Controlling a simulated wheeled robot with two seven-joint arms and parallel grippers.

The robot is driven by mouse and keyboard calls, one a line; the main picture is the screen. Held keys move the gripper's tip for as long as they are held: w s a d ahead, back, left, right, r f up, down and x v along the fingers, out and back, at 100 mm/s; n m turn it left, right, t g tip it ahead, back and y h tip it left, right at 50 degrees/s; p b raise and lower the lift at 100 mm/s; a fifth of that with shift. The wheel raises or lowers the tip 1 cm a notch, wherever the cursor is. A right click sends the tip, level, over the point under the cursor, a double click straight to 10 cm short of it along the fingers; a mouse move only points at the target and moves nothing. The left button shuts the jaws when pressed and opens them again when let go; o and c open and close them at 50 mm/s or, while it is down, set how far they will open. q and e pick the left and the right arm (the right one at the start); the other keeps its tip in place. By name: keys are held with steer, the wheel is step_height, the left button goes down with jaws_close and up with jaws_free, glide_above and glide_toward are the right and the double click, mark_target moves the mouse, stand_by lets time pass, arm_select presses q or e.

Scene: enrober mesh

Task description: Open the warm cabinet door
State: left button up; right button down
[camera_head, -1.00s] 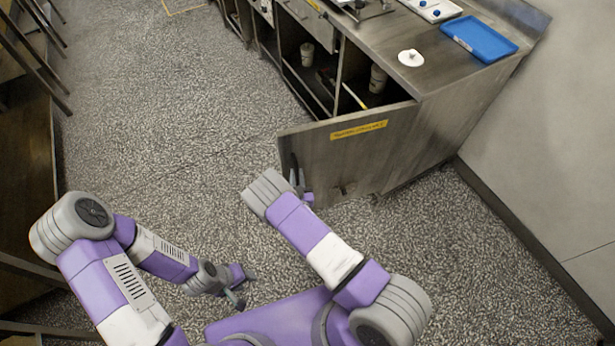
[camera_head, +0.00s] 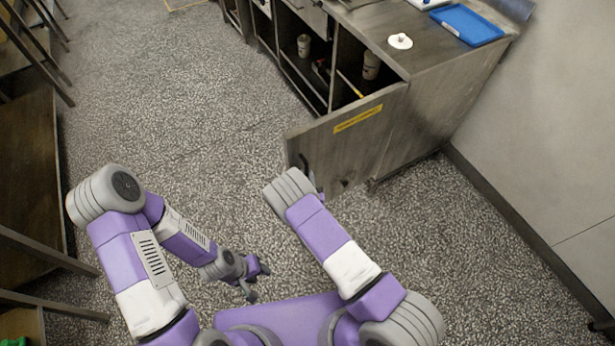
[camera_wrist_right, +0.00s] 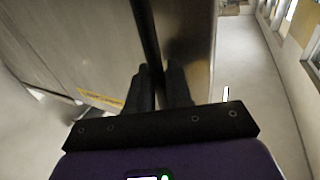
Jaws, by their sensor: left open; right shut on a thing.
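The warm cabinet door (camera_head: 345,150) is a grey metal panel with a yellow label (camera_head: 358,119). It stands swung out from the cabinet, and the interior shows behind it. My right gripper is mostly hidden behind my own arm in the head view, close to the door's free edge. In the right wrist view my right gripper (camera_wrist_right: 160,85) is shut on the dark bar handle (camera_wrist_right: 146,35) of the door. My left gripper (camera_head: 256,280) is open and empty, low over the floor, well left of the door.
The cabinet holds white cups (camera_head: 371,66) on its shelves. On the counter are a white lid (camera_head: 400,41) and a blue tray (camera_head: 466,25). A wall (camera_head: 560,130) stands to the right. Dark racks (camera_head: 30,170) line the left. The floor between is clear.

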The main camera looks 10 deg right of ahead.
steer(key=c, duration=1.2)
jaws_free()
steer(key=s, duration=0.2)
steer(key=s+p, duration=0.1)
steer(key=s, duration=0.4)
steer(key=shift+s+a+p, duration=0.3)
